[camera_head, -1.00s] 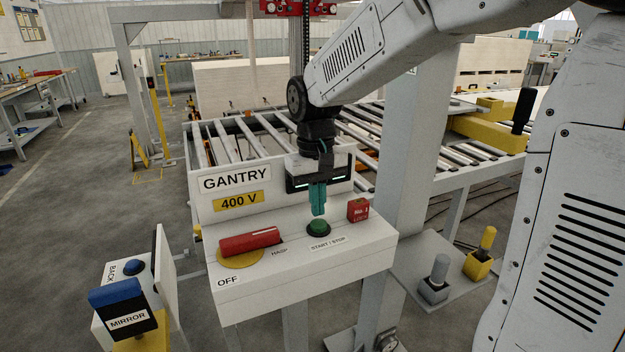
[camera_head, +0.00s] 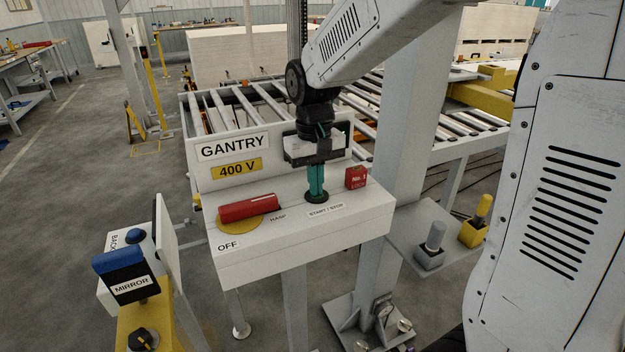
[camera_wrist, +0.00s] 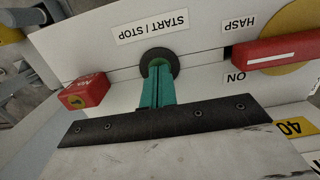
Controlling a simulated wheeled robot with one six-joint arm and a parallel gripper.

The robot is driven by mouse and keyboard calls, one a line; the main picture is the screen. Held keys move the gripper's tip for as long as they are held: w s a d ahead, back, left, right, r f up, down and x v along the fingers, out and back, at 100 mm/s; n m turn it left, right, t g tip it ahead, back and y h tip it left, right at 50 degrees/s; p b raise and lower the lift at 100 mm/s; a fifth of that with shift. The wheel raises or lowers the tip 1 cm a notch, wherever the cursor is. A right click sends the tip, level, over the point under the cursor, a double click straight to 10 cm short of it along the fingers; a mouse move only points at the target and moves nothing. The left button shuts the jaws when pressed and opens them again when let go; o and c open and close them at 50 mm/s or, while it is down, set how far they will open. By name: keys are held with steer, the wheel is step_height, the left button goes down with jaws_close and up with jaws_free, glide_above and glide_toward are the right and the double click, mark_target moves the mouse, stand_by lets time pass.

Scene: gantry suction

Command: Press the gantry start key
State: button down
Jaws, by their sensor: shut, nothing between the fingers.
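The start key is a green button in a dark round collar (camera_head: 316,198) on top of the white gantry control box (camera_head: 250,268), behind the START / STOP label. My gripper (camera_head: 317,194) is shut and empty, pointing down, with its teal fingertips over the button. In the wrist view the fingertips (camera_wrist: 157,75) reach into the dark collar (camera_wrist: 172,57), and a little green shows around them. The tips look in contact with the button, but how far it is pressed cannot be told.
A red rotary handle (camera_head: 247,207) on a yellow disc lies left of the button, by OFF. A red lock block (camera_head: 356,178) stands close on the right. A grey post (camera_head: 400,150) rises behind right. A mirror control (camera_head: 125,275) stands front left.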

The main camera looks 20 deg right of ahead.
steer(key=shift+s+f, duration=0.2)
steer(key=shift+f, duration=0.2)
steer(key=shift+r, duration=0.15)
step_height(320, 180, up, 14)
steer(key=w, duration=0.1)
steer(key=shift+w+r, duration=0.25)
steer(key=shift+w, duration=0.1)
stand_by(1.1)
steer(key=s+d+f+t, duration=0.1)
steer(key=s+f, duration=0.2)
steer(key=s, duration=0.9)
steer(key=s+d+f+t, duration=0.1)
steer(key=s+f, duration=0.3)
steer(key=s, duration=0.8)
steer(key=shift+s+f, duration=0.15)
steer(key=shift+f, duration=0.15)
steer(key=shift+d, duration=0.1)
